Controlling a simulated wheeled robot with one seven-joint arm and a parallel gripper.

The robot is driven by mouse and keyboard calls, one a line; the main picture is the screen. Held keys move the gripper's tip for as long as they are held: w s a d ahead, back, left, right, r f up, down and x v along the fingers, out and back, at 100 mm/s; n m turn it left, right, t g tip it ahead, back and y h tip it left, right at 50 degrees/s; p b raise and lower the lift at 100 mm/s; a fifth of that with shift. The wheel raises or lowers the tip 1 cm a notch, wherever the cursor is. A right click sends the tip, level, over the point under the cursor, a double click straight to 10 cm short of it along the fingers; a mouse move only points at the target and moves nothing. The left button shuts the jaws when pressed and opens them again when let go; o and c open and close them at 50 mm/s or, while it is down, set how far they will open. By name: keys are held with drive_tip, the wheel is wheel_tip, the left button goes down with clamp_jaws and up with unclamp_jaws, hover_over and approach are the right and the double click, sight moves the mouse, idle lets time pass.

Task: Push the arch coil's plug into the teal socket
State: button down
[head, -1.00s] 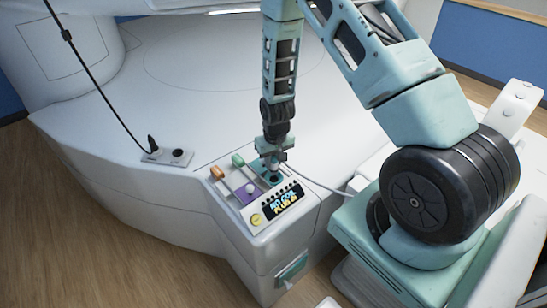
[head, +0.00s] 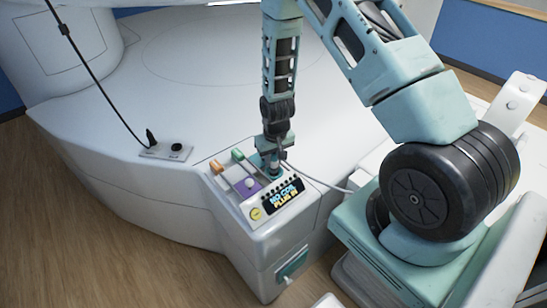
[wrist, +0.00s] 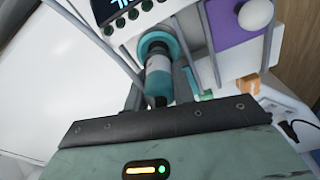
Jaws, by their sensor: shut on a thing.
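The arch coil's plug (wrist: 159,84), a cylinder with dark, silver and teal parts, is between the fingers of my gripper (head: 272,172). My gripper is shut on it, pointing down at the console. The teal socket (wrist: 153,42) shows as a ring on the console in the wrist view. The plug is lined up with this ring and its far end meets the ring's mouth. I cannot tell how deep it sits. In the head view my gripper hides most of the plug and socket. A grey cable (head: 315,181) runs right from near the gripper.
The console's display (head: 283,196) reads "NO COIL PLUG IN". Left of the socket are an orange-tipped lever (head: 215,167), a green-tipped lever (head: 238,155) and a purple panel (head: 247,188) with a white ball. A small plate with a black cable (head: 104,97) lies farther left.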

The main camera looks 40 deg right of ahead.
drive_tip(key=shift+f+b, duration=1)
drive_tip(key=shift+f, duration=0.3)
drive_tip(key=c, duration=1.1)
unclamp_jaws()
drive_tip(key=shift+r, duration=0.15)
wheel_tip(320, 180, up, 17)
drive_tip(key=s+b, duration=0.1)
drive_tip(key=b, duration=0.2)
drive_tip(key=shift+s+a, duration=0.15)
drive_tip(key=shift+s, duration=0.2)
